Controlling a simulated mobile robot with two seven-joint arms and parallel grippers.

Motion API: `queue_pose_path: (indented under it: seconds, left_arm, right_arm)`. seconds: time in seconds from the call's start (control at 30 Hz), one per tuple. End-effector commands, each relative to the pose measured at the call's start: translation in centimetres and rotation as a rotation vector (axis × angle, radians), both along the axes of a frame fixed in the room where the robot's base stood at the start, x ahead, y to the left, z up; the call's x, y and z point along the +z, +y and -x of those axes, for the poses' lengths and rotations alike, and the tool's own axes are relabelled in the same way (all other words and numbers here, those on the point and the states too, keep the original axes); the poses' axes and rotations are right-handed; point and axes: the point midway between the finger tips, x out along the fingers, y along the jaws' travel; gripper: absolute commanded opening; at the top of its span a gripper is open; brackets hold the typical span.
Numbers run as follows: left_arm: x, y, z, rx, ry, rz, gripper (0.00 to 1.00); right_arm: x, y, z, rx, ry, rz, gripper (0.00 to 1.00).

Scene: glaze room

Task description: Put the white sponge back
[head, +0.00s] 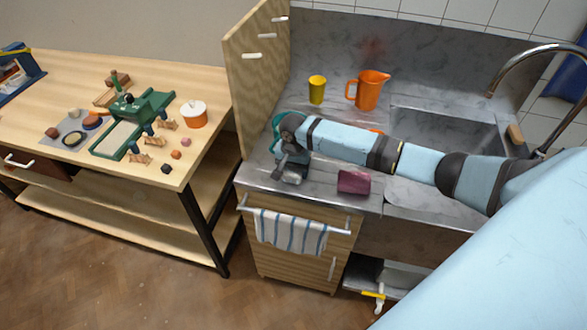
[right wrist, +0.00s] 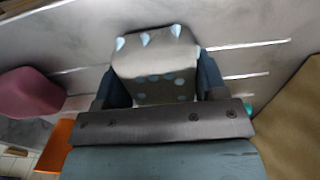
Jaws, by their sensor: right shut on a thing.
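My right gripper (head: 291,170) is low over the left part of the grey counter (head: 325,205), its fingers pointing down. It is shut on a pale grey-white block with light blue spots, which I take to be the white sponge (right wrist: 155,65). The sponge sits between the two fingers in the right wrist view. In the head view the gripper hides much of it, and I cannot tell whether it touches the counter. My left gripper is not in view.
A purple block (head: 353,182) lies right of my gripper, near the counter's front edge. A teal thing (head: 276,125) is partly hidden behind the gripper. A yellow cup (head: 317,89) and orange jug (head: 369,90) stand behind.

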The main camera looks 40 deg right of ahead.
Motion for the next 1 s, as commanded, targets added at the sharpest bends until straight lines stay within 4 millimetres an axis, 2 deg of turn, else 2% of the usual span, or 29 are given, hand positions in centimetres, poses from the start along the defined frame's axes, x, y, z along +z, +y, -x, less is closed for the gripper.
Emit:
queue_pose_path:
  seconds: [0.23,0.27,0.33,0.37,0.63,0.73,0.87,1.0]
  left_arm:
    - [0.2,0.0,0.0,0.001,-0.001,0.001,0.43]
    - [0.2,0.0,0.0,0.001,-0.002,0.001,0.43]
    - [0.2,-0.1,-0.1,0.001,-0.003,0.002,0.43]
    - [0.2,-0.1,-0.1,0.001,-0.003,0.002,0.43]
    - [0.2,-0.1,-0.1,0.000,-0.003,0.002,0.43]
    - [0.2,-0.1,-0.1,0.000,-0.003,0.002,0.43]
    - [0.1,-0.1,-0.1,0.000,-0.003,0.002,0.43]
    - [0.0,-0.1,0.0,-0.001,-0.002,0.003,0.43]
  right_arm:
    - [-0.2,0.0,0.0,-0.001,0.001,-0.001,0.39]
    - [-0.2,0.0,0.0,0.000,-0.001,-0.001,0.72]
    - [-0.2,0.0,0.0,0.000,0.000,0.000,0.88]
    - [-0.2,0.0,0.0,0.000,0.000,0.000,0.90]
    - [-0.1,0.0,0.0,0.000,0.000,0.000,0.90]
    - [0.6,0.0,0.0,0.001,-0.001,0.000,0.90]
    - [2.8,0.0,-0.1,0.001,-0.004,0.000,0.90]
    - [5.9,0.0,-0.1,0.000,-0.004,-0.002,0.90]
